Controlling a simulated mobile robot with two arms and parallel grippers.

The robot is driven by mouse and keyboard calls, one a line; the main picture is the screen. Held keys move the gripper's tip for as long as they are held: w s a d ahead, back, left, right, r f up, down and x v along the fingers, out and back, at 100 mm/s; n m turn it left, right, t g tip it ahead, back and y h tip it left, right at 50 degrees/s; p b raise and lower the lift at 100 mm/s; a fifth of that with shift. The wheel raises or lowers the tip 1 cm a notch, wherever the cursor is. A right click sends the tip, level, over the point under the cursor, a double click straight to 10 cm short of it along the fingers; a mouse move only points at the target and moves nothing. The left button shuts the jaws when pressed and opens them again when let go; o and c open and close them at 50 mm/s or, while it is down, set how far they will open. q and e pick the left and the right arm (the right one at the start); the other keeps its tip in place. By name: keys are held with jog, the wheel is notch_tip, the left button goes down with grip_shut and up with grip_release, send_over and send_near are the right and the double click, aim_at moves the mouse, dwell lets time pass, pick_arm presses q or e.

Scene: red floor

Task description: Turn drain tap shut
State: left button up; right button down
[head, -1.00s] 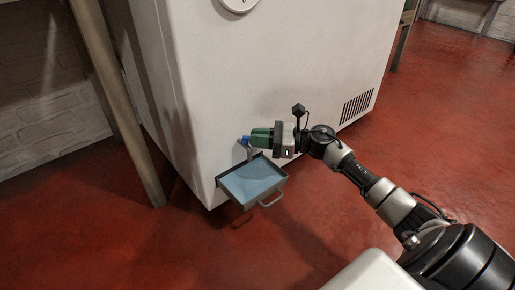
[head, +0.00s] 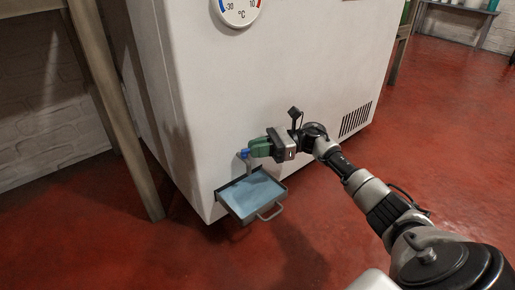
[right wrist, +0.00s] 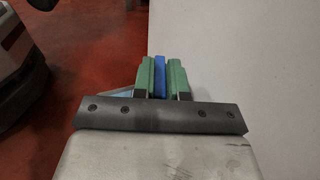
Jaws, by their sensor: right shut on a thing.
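The drain tap has a blue handle (head: 244,153) low on the front of the white freezer (head: 270,80), near its left corner. My right gripper (head: 254,149) comes from the right with green fingers shut on the tap handle. In the right wrist view the blue handle (right wrist: 160,77) stands between the two green fingers (right wrist: 160,70), beside the white wall. A grey drip tray (head: 232,210) with a pale blue surface inside sits under the tap. The handle's exact angle and the spout are hard to make out. My left gripper is not in view.
A round thermometer dial (head: 238,10) is higher on the freezer, and a vent grille (head: 356,118) is low at right. A wooden table leg (head: 118,125) stands close at left. The tray's handle (head: 270,214) sticks out over the red floor (head: 430,130), which is clear at right.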

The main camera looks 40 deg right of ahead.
jog(key=c, duration=1.2)
grip_release()
jog(key=shift+o, duration=0.2)
jog(key=p+v, duration=0.3)
jog(key=v, duration=0.7)
jog(key=shift+d+p, duration=0.35)
jog(key=shift+p, duration=0.05)
jog(key=shift+s, duration=0.1)
